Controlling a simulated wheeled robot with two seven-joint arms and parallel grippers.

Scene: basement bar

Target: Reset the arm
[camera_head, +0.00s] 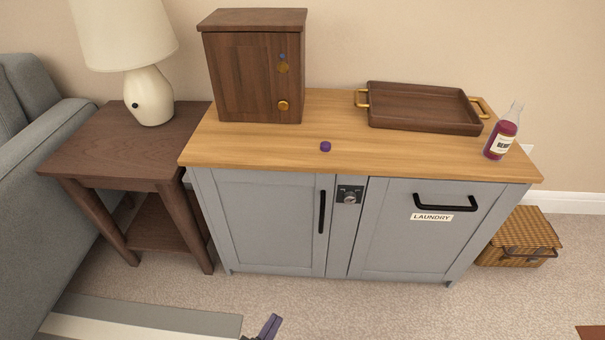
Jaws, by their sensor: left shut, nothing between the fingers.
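The tip of my left gripper (270,326) shows at the bottom edge, left of the middle. It is shut and empty, in front of the grey cabinet and well below its top. The rest of my left arm is out of the picture. My right gripper is not in view.
A grey cabinet with a wooden top (300,101) stands ahead. On it are a small wooden cabinet (235,80), a purple piece (325,146), a brown tray (420,106) and a bottle (500,140). A side table (125,150) with a lamp (150,98) and a sofa (40,200) stand left.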

